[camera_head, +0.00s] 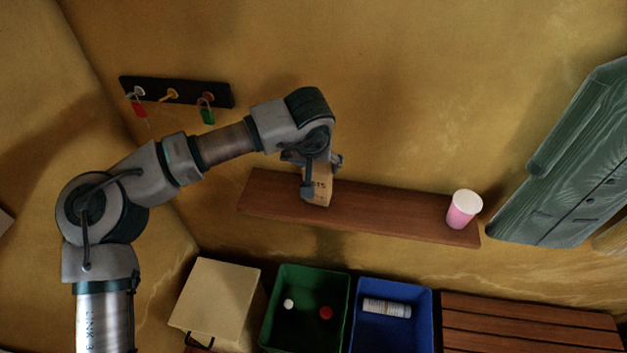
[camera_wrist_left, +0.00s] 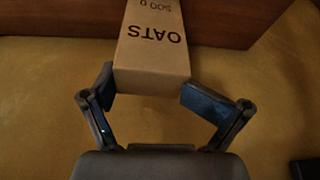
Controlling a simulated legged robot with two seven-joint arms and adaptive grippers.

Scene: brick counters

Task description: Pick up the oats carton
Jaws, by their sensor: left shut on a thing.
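The oats carton (camera_head: 319,190) is a brown box at the wooden wall shelf, left of the shelf's middle. My left gripper (camera_head: 321,172) is on it from above and hides its upper part in the head view. In the left wrist view the carton (camera_wrist_left: 152,48) shows the printed words OATS and 500 g. The fingers of my left gripper (camera_wrist_left: 150,92) are shut on the carton, one on each side. I cannot tell whether the carton's base touches the shelf. My right gripper is not in view.
The wooden shelf (camera_head: 400,222) also bears a pink cup (camera_head: 463,209) at its right end. A key rack (camera_head: 185,91) hangs at upper left. Below stand a cream box (camera_head: 222,290), a green bin (camera_head: 305,335) and a blue bin (camera_head: 390,335). A green shutter (camera_head: 570,165) is at right.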

